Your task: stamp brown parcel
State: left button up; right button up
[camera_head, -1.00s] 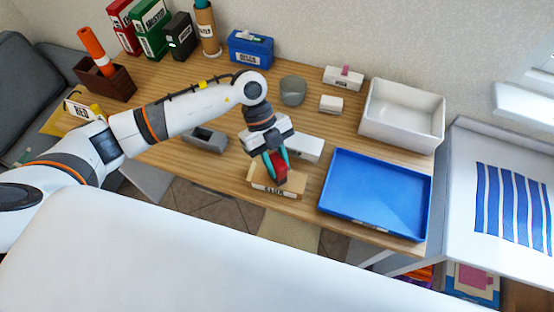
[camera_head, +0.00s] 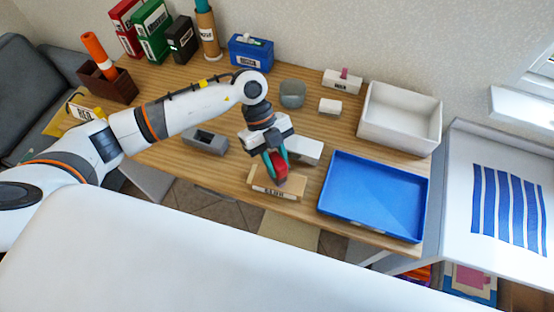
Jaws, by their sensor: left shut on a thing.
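My left gripper (camera_head: 275,165) is over the front middle of the wooden table. Its teal fingers are shut on a red stamp (camera_head: 281,171), held upright just above or against a brown parcel (camera_head: 262,184). The parcel is a small flat box near the table's front edge, with a white label with dark lettering on its front side. I cannot tell whether the stamp touches the parcel's top, since the gripper and stamp cover part of it. My right gripper is not in view.
A blue tray (camera_head: 344,207) lies right of the parcel, and a white bin (camera_head: 429,137) stands behind it. A white box (camera_head: 309,152) and a grey holder (camera_head: 205,141) are close to the gripper. A grey cup (camera_head: 292,94) stands further back.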

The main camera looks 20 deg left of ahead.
pick_arm(q)
jog(key=shift+r+p, duration=2.05)
jog(key=shift+r, duration=0.55)
